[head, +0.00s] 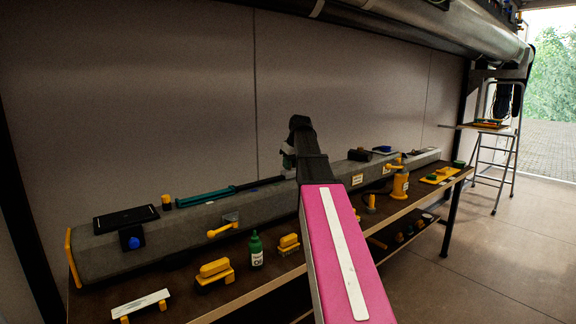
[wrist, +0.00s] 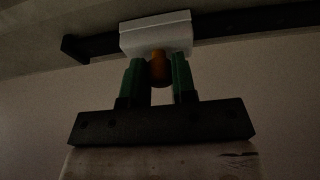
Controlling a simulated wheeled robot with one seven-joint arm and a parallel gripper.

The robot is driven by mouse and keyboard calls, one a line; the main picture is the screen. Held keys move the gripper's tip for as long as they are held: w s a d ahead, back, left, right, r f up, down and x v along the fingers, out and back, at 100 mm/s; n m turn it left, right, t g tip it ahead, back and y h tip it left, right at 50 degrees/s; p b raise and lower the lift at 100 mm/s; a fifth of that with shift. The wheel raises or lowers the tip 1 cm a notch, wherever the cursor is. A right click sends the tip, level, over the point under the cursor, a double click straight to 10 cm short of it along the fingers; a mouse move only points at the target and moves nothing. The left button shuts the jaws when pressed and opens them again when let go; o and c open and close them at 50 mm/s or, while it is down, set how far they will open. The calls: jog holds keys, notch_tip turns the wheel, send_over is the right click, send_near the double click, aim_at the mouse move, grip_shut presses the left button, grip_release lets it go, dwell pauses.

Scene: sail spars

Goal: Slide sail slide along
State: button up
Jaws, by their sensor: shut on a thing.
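In the wrist view a white block (wrist: 156,36), which looks like the sail slide, sits on a dark rail (wrist: 250,21) running across the top. A black end piece (wrist: 75,47) is at the rail's left end. In the head view my pink arm hides most of the gripper; a little green and white shows beside the arm's dark end.
A long grey spar (head: 190,220) lies along the bench (head: 230,300). Yellow handles, a green bottle (head: 256,250) and a yellow container (head: 400,186) stand at the front. A stepladder (head: 495,150) is far right. The floor (head: 480,260) at right is clear.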

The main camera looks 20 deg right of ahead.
jog(key=shift+s+a, duration=1.1)
jog(key=shift+a, duration=1.55)
jog(key=shift+s+a, duration=1.05)
jog(key=shift+a, duration=1.6)
jog(key=shift+s+a, duration=1.1)
jog(key=shift+a, duration=1.65)
jog(key=shift+s+a, duration=1.2)
jog(key=shift+a, duration=1.65)
jog(key=shift+s+a, duration=1.2)
jog(key=shift+a, duration=1.7)
jog(key=shift+s+a, duration=1.2)
jog(key=shift+a, duration=1.65)
jog(key=o, duration=1)
jog(key=shift+c, duration=0.2)
jog(key=shift+r, duration=0.1)
